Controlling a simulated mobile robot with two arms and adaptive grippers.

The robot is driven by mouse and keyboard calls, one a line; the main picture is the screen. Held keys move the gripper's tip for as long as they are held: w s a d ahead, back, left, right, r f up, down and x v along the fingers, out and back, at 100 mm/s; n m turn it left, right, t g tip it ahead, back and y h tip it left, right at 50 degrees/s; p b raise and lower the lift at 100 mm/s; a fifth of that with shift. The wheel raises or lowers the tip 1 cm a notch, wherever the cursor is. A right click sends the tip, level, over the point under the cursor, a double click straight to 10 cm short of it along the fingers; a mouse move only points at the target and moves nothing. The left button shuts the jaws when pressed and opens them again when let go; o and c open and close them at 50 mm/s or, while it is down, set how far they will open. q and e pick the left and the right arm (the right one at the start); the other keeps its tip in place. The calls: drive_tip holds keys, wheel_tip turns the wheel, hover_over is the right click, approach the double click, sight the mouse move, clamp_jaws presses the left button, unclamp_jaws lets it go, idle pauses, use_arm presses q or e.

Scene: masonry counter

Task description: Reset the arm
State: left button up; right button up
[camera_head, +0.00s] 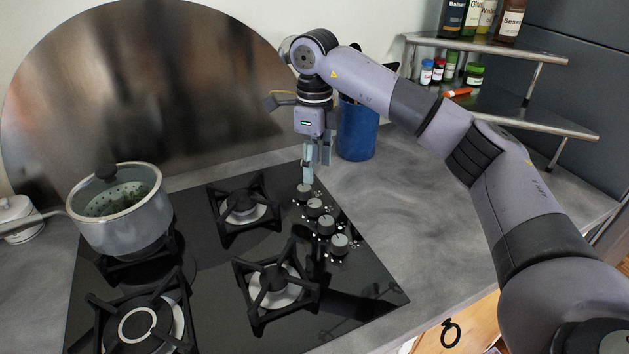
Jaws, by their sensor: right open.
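My right arm (375,80) reaches in from the lower right and bends down over the back right of the black stove top. My right gripper (309,179) points down, with its fingertips at or just above the rearmost stove knob (305,191). It is open, and I see nothing held between its fingers. I cannot tell whether the fingers touch the knob. Several more knobs (340,243) run in a row toward the front. My left gripper is not in view.
A pot with a glass lid (120,215) stands on the back left burner. A blue container (357,130) stands close behind the gripper. A metal rack (500,48) with bottles and spice jars is at the upper right. The grey counter (400,210) right of the stove is clear.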

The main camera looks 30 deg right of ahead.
drive_tip(key=shift+r, duration=0.75)
